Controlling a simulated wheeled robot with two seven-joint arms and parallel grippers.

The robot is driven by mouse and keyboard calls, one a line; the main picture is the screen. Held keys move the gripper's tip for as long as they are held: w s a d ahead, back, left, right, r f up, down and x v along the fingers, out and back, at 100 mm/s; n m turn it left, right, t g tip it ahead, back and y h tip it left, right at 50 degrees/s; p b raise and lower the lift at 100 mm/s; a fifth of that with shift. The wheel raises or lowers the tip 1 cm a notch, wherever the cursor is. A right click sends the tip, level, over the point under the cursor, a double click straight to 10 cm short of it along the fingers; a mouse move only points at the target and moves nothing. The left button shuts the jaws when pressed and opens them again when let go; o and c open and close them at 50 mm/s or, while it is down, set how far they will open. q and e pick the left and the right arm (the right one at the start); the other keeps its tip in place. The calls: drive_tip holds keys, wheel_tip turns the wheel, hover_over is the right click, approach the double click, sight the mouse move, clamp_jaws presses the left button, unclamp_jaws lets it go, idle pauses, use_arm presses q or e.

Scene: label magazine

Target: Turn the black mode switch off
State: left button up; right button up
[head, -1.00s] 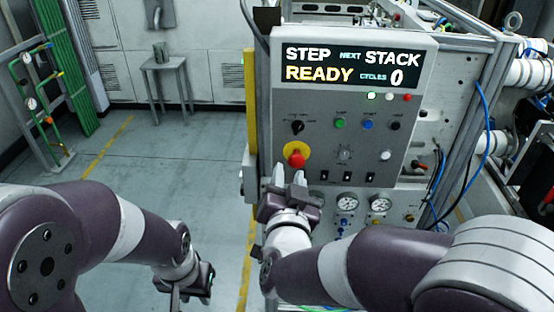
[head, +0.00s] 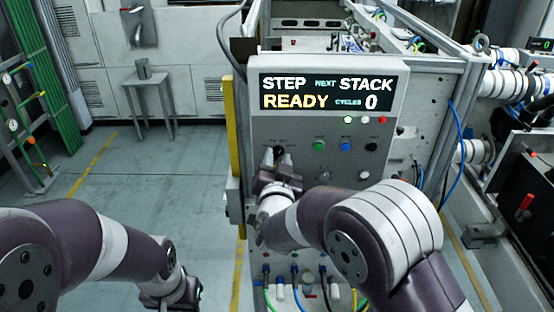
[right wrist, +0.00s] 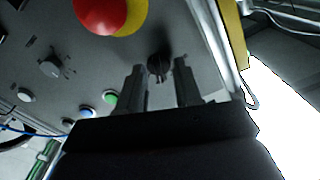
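The black mode switch (head: 279,150) is a small dark knob at the panel's left side, below the display, partly hidden by my right gripper in the head view. In the right wrist view the knob (right wrist: 159,63) shows between the tips of my two fingers. My right gripper (head: 278,163) is open in front of it, one finger on either side; I cannot tell whether they touch it. My left gripper (head: 174,292) hangs low at the left, away from the panel; its fingers are not clear.
The display (head: 328,92) reads STEP, NEXT STACK, READY, CYCLES 0. A red emergency button (right wrist: 108,12) on a yellow base sits close to the switch. Green (head: 319,146) and blue (head: 345,146) buttons lie to the right. A yellow post (head: 233,150) edges the panel's left.

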drive_tip(key=shift+d, duration=0.15)
clamp_jaws()
drive_tip(key=shift+n, duration=0.3)
drive_tip(key=n, duration=0.2)
drive_tip(key=shift+n, duration=0.4)
drive_tip(key=n+p, duration=0.1)
drive_tip(key=n, duration=0.1)
drive_tip(key=shift+n, duration=0.4)
drive_tip(key=n+p, duration=0.2)
drive_tip(key=n, duration=0.4)
drive_tip(key=shift+r, duration=0.15)
drive_tip(key=n+p, duration=0.1)
drive_tip(key=n, duration=0.4)
drive_tip(key=shift+p, duration=0.4)
drive_tip(key=shift+n, duration=0.4)
